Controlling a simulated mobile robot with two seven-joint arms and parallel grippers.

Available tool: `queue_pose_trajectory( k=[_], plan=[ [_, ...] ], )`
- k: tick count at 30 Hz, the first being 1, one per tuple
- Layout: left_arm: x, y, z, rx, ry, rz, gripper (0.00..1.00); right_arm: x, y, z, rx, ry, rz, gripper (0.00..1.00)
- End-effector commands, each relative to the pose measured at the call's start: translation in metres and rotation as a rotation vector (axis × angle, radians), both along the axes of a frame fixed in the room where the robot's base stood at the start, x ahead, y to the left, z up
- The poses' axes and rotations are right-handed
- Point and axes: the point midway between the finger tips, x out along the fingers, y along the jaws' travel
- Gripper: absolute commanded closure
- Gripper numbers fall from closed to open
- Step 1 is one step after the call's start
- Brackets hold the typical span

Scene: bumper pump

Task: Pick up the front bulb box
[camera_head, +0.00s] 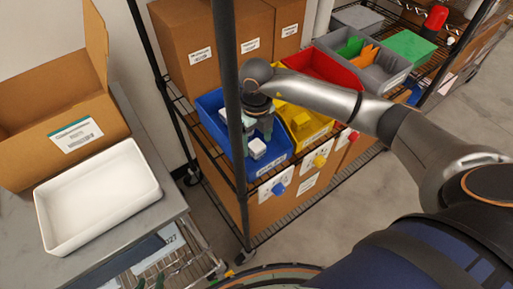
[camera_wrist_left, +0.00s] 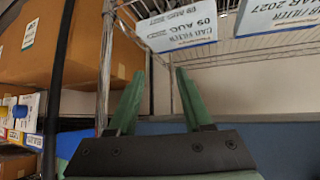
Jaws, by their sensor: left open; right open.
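A blue bin (camera_head: 276,158) sits on the wire shelf and holds small white boxes. The front white bulb box (camera_head: 257,149) is near the bin's front wall. Another white box (camera_head: 223,114) shows farther back, partly behind the black shelf post. My right gripper (camera_head: 260,128) is open, pointing down into the blue bin just behind the front box. Whether its fingers touch any box is unclear.
A black shelf post (camera_head: 231,100) stands before the blue bin. A yellow bin (camera_head: 306,133), a red bin (camera_head: 322,67) and a grey bin (camera_head: 393,73) stand to its right. An empty white tray (camera_head: 58,237) and an open cardboard box (camera_head: 32,156) are on the left table.

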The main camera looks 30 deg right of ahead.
Motion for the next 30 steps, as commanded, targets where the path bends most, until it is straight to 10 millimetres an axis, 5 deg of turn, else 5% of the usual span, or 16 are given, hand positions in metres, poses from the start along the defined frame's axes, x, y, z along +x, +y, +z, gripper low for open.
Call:
queue_pose_trajectory(
  k=[6, 14, 30],
  plan=[
    [0.000, 0.000, 0.003, 0.000, 0.000, 0.000, 0.50, 0.000, 0.000, -0.025, 0.002, 0.000, 0.000, 0.18],
    [0.001, 0.000, 0.003, 0.000, -0.002, 0.000, 0.50, 0.000, -0.001, -0.027, 0.001, -0.002, 0.000, 0.19],
    [0.001, 0.000, 0.003, 0.000, -0.003, -0.001, 0.50, 0.000, -0.001, -0.026, 0.001, -0.002, 0.000, 0.79]
  ],
)
